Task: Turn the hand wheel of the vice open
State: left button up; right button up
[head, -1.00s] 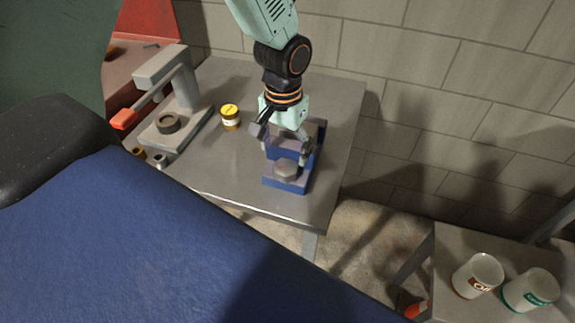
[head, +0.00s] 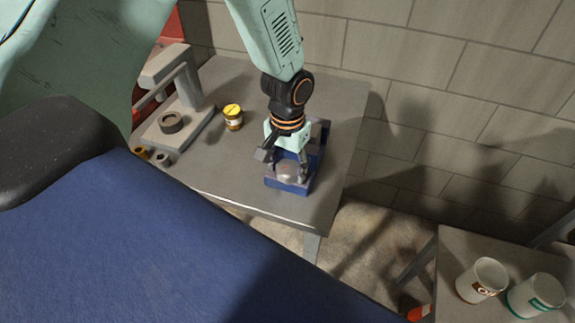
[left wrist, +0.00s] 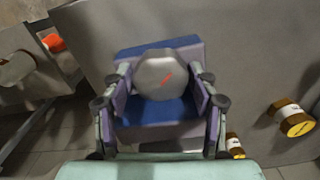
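The blue vice (head: 287,187) stands on the grey table. My left gripper (head: 284,160) reaches down over the vice. In the left wrist view its fingers (left wrist: 161,88) stand apart, one on each side of the wheel. Gaps show between the wheel and both fingers, so it looks open and not closed on the wheel. The gripper hides part of the vice in the head view. My right gripper is not in view.
On the grey table (head: 245,185), a jar with a yellow lid (head: 233,116) and a grey press (head: 188,97) stand left of the vice. A block wall (head: 440,80) rises behind.

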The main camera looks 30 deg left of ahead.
pick_arm(q)
jog(key=c, duration=0.7)
jog(key=n+p, duration=0.2)
jog(key=shift+s+r+n+p, duration=0.15)
jog(key=shift+r+n+p, duration=0.05)
jog(key=shift+n+p, duration=0.1)
jog(key=shift+d+f+n+p, duration=0.1)
jog(key=shift+f+n+p, duration=0.1)
jog(key=shift+n+p, duration=0.95)
jog(key=shift+n+b, duration=0.25)
jog(key=shift+b, duration=0.05)
jog(key=o, duration=1.2)
